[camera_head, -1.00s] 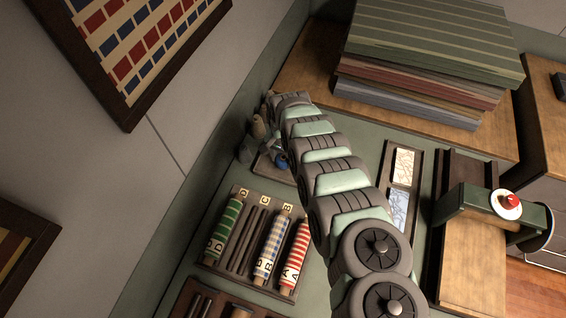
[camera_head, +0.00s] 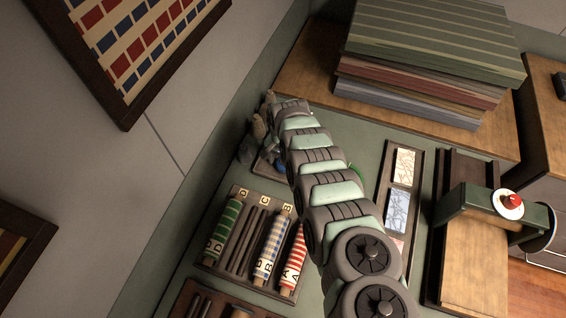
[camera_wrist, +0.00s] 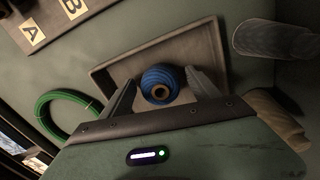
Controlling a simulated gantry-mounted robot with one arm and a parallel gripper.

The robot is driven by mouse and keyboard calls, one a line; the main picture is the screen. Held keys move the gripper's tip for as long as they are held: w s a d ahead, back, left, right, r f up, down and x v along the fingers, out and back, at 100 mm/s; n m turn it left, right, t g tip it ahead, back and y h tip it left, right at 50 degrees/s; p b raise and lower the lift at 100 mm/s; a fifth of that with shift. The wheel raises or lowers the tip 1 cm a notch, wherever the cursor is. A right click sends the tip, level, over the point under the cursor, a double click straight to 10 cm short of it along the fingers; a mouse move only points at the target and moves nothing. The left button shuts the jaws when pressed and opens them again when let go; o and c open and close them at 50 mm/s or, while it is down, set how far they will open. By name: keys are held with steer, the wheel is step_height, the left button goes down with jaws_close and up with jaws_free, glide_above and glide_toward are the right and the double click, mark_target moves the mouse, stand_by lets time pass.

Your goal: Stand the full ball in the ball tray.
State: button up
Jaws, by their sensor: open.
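A blue ball of wound yarn (camera_wrist: 160,84) with a round core hole at its end sits in the shallow grey-brown ball tray (camera_wrist: 105,73) in the wrist view. My gripper (camera_wrist: 161,76) is open, with one finger on each side of the ball. Whether the fingers touch it is not clear. In the head view only a small blue part of the ball (camera_head: 281,168) shows beside my arm, and most of the tray and my gripper are hidden by the arm.
A green coil (camera_wrist: 68,112) lies left of the tray. A grey cylinder (camera_wrist: 270,38) stands close on its right. A rack of spools (camera_head: 240,262) is in front. A tray of patterned cards (camera_head: 400,200) lies to the right, and a cloth stack (camera_head: 430,60) behind.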

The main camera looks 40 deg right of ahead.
step_height(320, 180, up, 12)
steer(key=p, duration=0.1)
steer(key=shift+r, duration=0.15)
stand_by(0.6)
stand_by(0.5)
